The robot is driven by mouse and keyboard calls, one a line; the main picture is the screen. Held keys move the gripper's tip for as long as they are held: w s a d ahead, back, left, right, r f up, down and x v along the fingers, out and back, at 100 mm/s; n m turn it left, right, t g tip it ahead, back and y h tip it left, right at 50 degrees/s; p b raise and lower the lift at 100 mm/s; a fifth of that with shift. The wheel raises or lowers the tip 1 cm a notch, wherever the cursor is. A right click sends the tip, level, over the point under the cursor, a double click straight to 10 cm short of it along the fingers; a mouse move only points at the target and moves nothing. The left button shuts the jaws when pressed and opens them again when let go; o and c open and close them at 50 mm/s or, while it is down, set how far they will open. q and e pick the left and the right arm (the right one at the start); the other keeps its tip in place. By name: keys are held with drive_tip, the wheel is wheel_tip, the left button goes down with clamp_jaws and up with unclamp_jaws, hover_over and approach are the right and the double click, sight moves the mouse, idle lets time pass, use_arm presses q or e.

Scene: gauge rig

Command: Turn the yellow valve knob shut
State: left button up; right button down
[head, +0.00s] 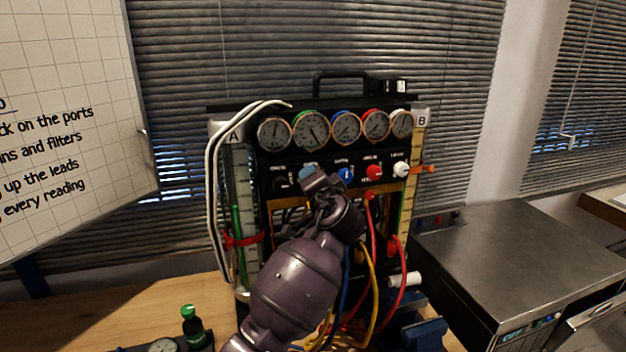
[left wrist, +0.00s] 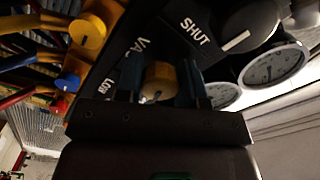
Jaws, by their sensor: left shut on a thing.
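The yellow valve knob (left wrist: 158,80) is on the black panel of the gauge rig (head: 265,165). In the left wrist view it sits between the two blue fingers of my left gripper (left wrist: 160,76), which is shut on it. White SHUT lettering (left wrist: 195,32) shows on the panel near a black knob (left wrist: 248,28). In the head view my left gripper (head: 322,181) reaches the panel's knob row, and its body hides the yellow knob. I cannot tell how far the knob is turned. My right gripper is not in view.
Several round gauges (head: 311,129) line the rig's top. A blue knob (head: 346,174), a red knob (head: 374,172) and a white knob (head: 401,170) are right of my gripper. Coloured hoses (head: 372,270) hang below. A metal cabinet (head: 530,255) stands at right.

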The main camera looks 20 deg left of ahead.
use_arm(q)
drive_tip(key=shift+m, duration=2.1)
drive_tip(key=o, duration=0.9)
drive_tip(key=shift+s, duration=0.1)
drive_tip(key=b+v, duration=0.2)
drive_tip(key=v, duration=0.8)
drive_tip(key=shift+s+d, duration=0.25)
drive_tip(key=shift+d, duration=0.05)
drive_tip(key=shift+r, duration=0.1)
